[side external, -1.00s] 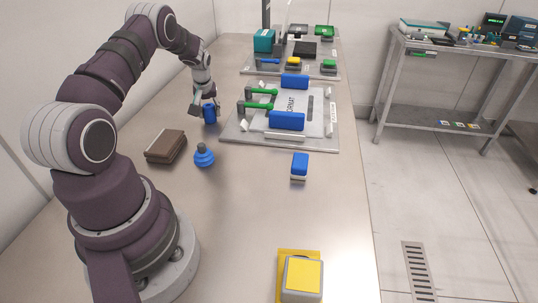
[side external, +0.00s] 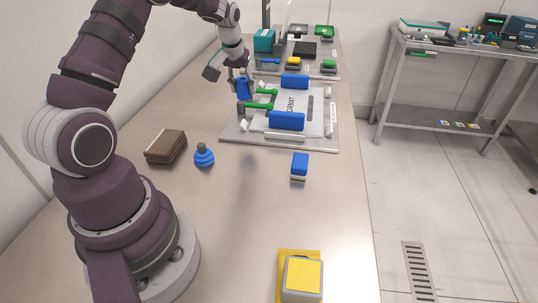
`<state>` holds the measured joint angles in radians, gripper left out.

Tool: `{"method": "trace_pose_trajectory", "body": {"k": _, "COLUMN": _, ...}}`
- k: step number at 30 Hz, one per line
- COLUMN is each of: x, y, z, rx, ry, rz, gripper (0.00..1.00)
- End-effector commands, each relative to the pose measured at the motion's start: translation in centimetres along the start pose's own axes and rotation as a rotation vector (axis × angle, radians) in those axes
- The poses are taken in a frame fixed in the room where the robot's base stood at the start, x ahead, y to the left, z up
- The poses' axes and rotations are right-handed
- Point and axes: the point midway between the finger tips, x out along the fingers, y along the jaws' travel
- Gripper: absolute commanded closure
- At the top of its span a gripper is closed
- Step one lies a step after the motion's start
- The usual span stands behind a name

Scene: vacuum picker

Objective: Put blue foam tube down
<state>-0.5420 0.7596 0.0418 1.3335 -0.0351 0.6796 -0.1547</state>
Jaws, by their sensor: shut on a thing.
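The blue foam tube (side external: 244,89) is held upright in my gripper (side external: 242,76), which is shut on it. The tube appears above the left back edge of the grey fixture plate (side external: 232,133), near the green-handled clamps (side external: 262,92). I cannot tell whether its lower end touches anything. My fingers hide part of its upper end.
On the plate are blue blocks (side external: 287,121) and a second blue block (side external: 294,81). A blue knobbed piece (side external: 204,156), a brown box (side external: 166,146), a small blue-and-white block (side external: 300,165) and a yellow-topped box (side external: 303,277) stand on the table (side external: 235,225). The front middle is clear.

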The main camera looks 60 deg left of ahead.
Motion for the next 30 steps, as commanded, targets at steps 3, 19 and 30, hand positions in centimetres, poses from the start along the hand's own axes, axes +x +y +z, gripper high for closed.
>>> {"method": "trace_pose_trajectory", "body": {"k": 3, "x": -0.7, "y": 6.2, "z": 2.8, "rx": 0.229, "ry": -0.009, "rz": 0.096, "gripper": 0.90}}
{"method": "trace_pose_trajectory", "body": {"k": 19, "x": -6.8, "y": 21.6, "z": 21.0, "rx": 1.158, "ry": 0.010, "rz": 0.459, "gripper": 0.90}}
{"method": "trace_pose_trajectory", "body": {"k": 30, "x": -0.6, "y": 21.6, "z": 24.1, "rx": 1.184, "ry": 0.004, "rz": 0.467, "gripper": 0.90}}
